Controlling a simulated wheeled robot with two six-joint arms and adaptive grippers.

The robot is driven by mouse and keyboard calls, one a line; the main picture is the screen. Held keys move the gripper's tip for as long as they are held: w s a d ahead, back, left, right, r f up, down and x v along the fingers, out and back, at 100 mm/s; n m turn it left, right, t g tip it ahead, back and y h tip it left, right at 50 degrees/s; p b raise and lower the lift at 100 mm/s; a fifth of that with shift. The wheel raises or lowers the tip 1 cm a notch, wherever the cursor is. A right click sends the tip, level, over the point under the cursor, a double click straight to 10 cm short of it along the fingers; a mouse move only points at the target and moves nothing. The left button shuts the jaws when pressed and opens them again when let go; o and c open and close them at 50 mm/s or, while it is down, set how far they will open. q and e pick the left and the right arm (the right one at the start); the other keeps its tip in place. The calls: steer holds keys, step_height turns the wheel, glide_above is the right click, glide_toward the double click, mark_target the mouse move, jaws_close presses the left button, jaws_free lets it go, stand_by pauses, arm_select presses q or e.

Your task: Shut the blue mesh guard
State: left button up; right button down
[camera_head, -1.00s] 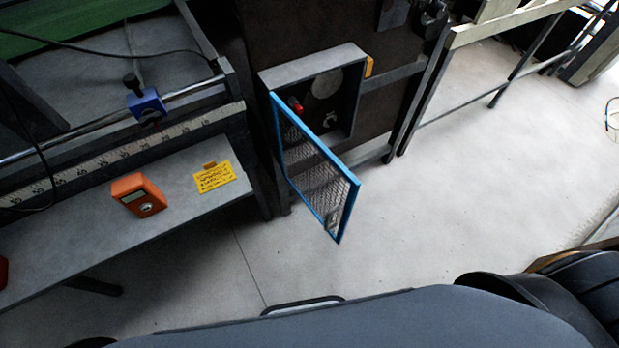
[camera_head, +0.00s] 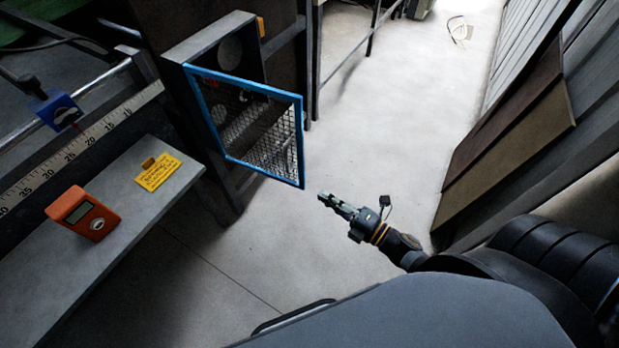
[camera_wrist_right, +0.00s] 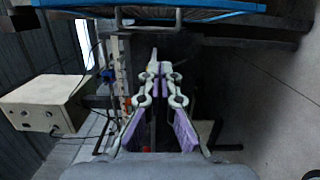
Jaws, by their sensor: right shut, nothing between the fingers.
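The blue-framed mesh guard (camera_head: 298,140) stands swung out from the front of a grey box (camera_head: 205,40), attached along its left edge. Part of the box's dark inside shows above and through the mesh. My right gripper (camera_head: 321,196) is shut and empty, to the right of the guard's lower outer corner. A small gap shows between them in the head view. In the right wrist view the blue frame (camera_wrist_right: 215,4) crosses the top, beyond the closed fingers (camera_wrist_right: 155,62). My left gripper is not in view.
A grey bench with an orange meter (camera_head: 82,212) and a yellow card (camera_head: 158,171) is at left. Brown and grey panels (camera_head: 510,130) lean at right. Clear floor (camera_head: 370,120) lies between. The right wrist view also shows a cream box (camera_wrist_right: 45,105).

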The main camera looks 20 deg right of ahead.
mark_target(303, 170)
steer(key=w+a, duration=0.1)
steer(key=w, duration=0.6)
steer(key=w+a, duration=0.1)
steer(key=w, duration=0.3)
steer(key=shift+w+a+f, duration=0.1)
steer(key=shift+a+f, duration=0.05)
steer(key=shift+a, duration=0.15)
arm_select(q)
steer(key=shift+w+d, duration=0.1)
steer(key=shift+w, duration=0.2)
arm_select(e)
steer(key=shift+w+d, duration=0.25)
steer(key=shift+d, duration=0.05)
